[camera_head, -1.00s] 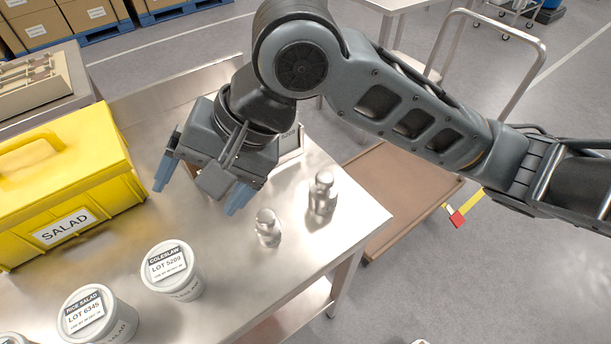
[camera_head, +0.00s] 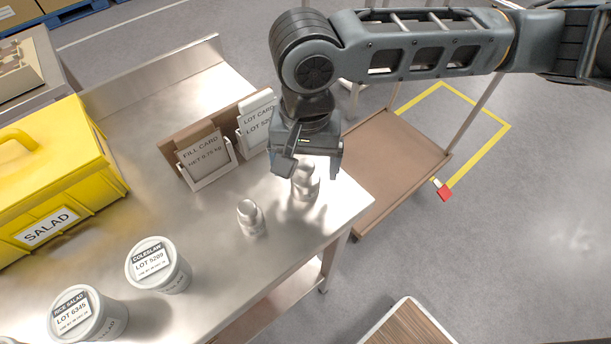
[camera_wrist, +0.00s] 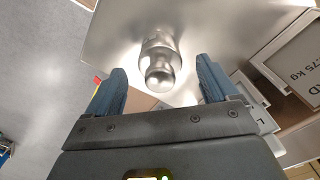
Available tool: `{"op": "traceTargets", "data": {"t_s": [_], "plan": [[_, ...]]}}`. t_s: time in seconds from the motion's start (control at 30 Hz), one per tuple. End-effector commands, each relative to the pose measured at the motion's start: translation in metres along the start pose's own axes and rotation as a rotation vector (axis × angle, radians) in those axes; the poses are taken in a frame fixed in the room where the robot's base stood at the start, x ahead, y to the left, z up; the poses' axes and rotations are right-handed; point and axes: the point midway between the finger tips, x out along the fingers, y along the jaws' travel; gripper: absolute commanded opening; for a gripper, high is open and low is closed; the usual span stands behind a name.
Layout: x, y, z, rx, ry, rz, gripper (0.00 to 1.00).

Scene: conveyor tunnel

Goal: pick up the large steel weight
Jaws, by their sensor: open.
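The large steel weight (camera_head: 305,186) stands upright near the right corner of the steel table (camera_head: 215,255). Its top is partly hidden by my gripper (camera_head: 308,170) in the head view. In the wrist view the large weight (camera_wrist: 160,62) shows its knob, between and just beyond the open fingers of my gripper (camera_wrist: 165,88). Nothing is held, and I cannot tell whether a finger touches the weight. A smaller steel weight (camera_head: 250,217) stands to the left and nearer the table's front edge.
Card holders, one reading FILL CARD (camera_head: 206,158) and one reading LOT CARD (camera_head: 257,122), stand behind the weights. Tubs of coleslaw (camera_head: 158,266) and rice salad (camera_head: 88,318) and a yellow SALAD box (camera_head: 55,185) are at left. A brown cart (camera_head: 390,165) stands right of the table.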

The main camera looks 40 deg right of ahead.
Motion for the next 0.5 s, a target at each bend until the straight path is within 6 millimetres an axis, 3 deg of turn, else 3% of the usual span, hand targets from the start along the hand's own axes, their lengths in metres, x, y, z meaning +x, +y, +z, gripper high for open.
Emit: {"op": "traceTargets", "data": {"t_s": [0.2,0.43,0.5], "plan": [[0.022,0.000,0.000,0.000,0.000,-0.001,0.87],[0.024,0.000,0.000,0.000,-0.001,-0.002,0.87],[0.024,0.000,0.000,0.000,-0.001,-0.002,0.82]]}}
